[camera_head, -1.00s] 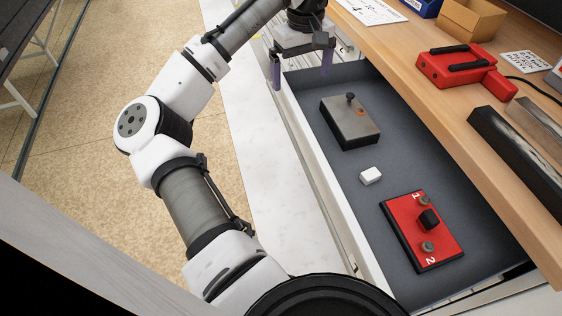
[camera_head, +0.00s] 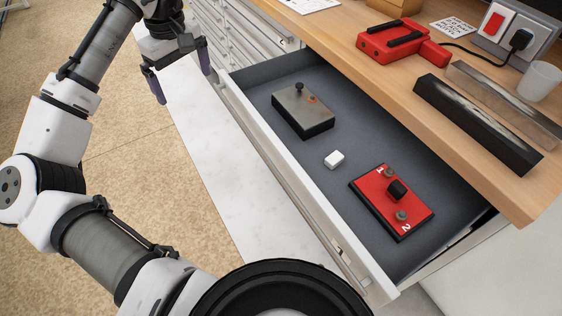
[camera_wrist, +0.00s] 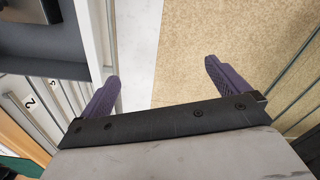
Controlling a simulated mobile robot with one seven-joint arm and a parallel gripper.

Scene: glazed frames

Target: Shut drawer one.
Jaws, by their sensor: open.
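An open drawer (camera_head: 292,174) with a pale front and dark grey inside sticks out from under the wooden worktop in the head view. I cannot read its number. Its pale edge also shows at the upper left of the wrist view (camera_wrist: 91,35). My gripper (camera_head: 183,86) is open and empty, with two purple fingers. It is outside the drawer, in front of its far left corner and apart from it. In the wrist view the fingers (camera_wrist: 160,80) are spread with only floor between them.
The drawer holds a grey box with a knob (camera_head: 304,113), a small white block (camera_head: 334,159) and a red switch plate (camera_head: 376,212). More closed drawers (camera_head: 235,35) lie beyond. The worktop (camera_head: 345,50) overhangs the drawer's back. Floor in front (camera_head: 130,160) is clear.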

